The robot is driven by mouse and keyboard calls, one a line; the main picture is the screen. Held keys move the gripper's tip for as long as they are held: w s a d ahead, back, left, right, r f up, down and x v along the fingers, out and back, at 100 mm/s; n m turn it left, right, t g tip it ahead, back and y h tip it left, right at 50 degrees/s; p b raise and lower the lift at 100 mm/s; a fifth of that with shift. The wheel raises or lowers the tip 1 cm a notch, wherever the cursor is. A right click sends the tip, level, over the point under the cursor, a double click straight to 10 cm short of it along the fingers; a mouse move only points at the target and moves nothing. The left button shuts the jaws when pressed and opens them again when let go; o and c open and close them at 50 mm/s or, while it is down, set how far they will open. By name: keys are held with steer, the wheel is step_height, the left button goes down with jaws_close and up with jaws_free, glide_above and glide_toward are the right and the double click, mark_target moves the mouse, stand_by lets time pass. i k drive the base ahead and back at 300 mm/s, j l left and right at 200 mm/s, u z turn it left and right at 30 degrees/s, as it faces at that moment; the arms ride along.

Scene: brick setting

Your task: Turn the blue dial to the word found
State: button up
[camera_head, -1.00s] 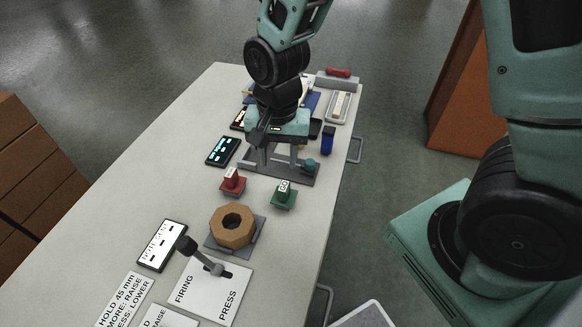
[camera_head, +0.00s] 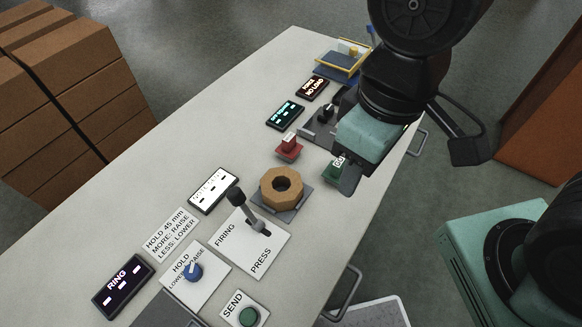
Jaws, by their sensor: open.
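The blue dial (camera_head: 192,272) sits on a white plate (camera_head: 209,284) near the front left of the bench. The plate reads LOWER, HOLD and RAISE around the dial. A pale mark on the dial points up-left, seemingly at HOLD. A white card (camera_head: 170,232) beside it reads "HOLD 45 mm, MORE: RAISE, LESS: LOWER". A white display (camera_head: 213,190) behind it has text too small to read. My gripper (camera_head: 347,178) is open, high at the right, over the green block, well away from the dial. Its fingers are mostly hidden by its teal body.
A black lever (camera_head: 245,212) rises from the FIRING/PRESS plate (camera_head: 250,246), behind the dial. A tan octagonal ring (camera_head: 281,187), red block (camera_head: 289,147) and partly hidden green block (camera_head: 332,171) stand farther back. A RING display (camera_head: 122,286) and green SEND button (camera_head: 249,316) flank the dial.

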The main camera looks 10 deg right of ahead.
mark_target(193, 273)
steer(key=l+u, duration=0.15)
steer(key=u, duration=0.35)
steer(key=k+u, duration=0.1)
steer(key=u, duration=0.35)
